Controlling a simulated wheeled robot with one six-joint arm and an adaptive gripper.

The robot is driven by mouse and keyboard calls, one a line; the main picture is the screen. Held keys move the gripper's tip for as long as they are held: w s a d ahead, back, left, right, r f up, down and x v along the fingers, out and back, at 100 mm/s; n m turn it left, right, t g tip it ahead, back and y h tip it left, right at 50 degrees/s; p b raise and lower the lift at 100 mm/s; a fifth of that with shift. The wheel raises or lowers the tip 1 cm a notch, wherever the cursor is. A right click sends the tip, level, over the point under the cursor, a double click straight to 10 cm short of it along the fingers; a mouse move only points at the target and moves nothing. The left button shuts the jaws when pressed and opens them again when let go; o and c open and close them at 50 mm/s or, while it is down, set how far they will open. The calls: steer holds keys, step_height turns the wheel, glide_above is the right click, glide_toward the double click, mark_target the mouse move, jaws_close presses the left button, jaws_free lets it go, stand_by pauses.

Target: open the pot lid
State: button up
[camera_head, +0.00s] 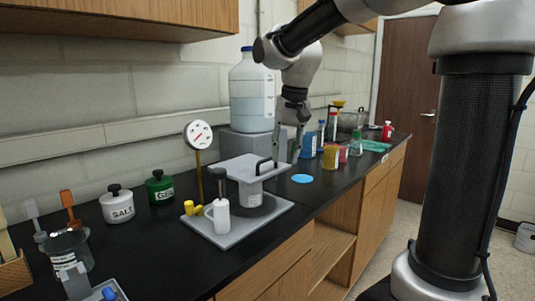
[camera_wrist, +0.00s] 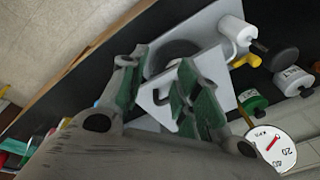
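The pot (camera_head: 252,190) is a grey cylinder on a flat grey base plate (camera_head: 232,238). Its lid is a light grey square plate (camera_head: 240,168) with a black bar handle (camera_head: 263,167) on its right part. My gripper (camera_head: 286,158) points down at the right edge of the lid, close to the handle. Its two fingers are apart, with nothing seen between them. In the wrist view my gripper (camera_wrist: 163,60) shows spread fingers with green pads. The pale lid (camera_wrist: 155,98) lies beyond them, partly hidden by the fingers. Contact with the handle cannot be told.
A large water jug (camera_head: 251,90) is behind the lid. Coloured bottles (camera_head: 330,157) stand right. The counter by the blue disc (camera_head: 302,179) is clear.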

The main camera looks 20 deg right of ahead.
mark_target(268, 159)
steer(key=w+a+r+m, duration=0.2)
steer(key=w+r+m, duration=0.3)
steer(key=r+m, duration=0.1)
steer(key=f, duration=0.2)
steer(key=f+m, duration=0.1)
steer(key=f, duration=0.2)
steer(key=f+m, duration=0.1)
steer(key=f, duration=0.2)
steer(key=shift+w+a, duration=0.4)
jaws_close()
